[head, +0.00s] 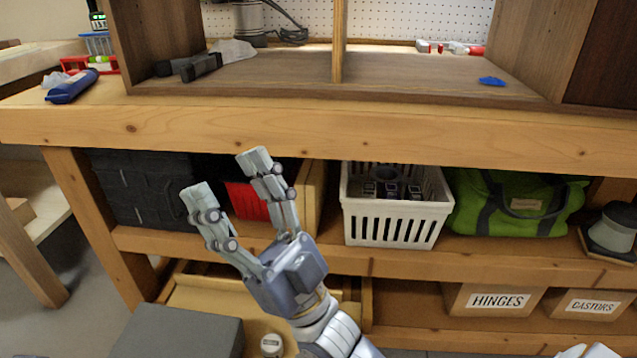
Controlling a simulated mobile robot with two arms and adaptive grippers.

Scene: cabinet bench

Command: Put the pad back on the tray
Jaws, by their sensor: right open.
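My right gripper (228,174) is open and empty, its two fingers spread and pointing up in front of the bench. It overlaps the view of the lower shelf and a red object (247,202) behind it. I cannot clearly identify the pad or the tray. A small flat blue item (491,81) lies on the cabinet floor at the right, far from the gripper. A shallow tan wooden surface with raised edges (205,297) shows low down, partly behind my right arm. My left gripper is not in view.
The wooden benchtop edge (350,128) runs above the gripper. A white slatted basket (393,222), green bag (515,205) and black case (140,190) fill the shelf below. A grey box (180,332) stands lower left. Dark tools (200,68) lie in the cabinet.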

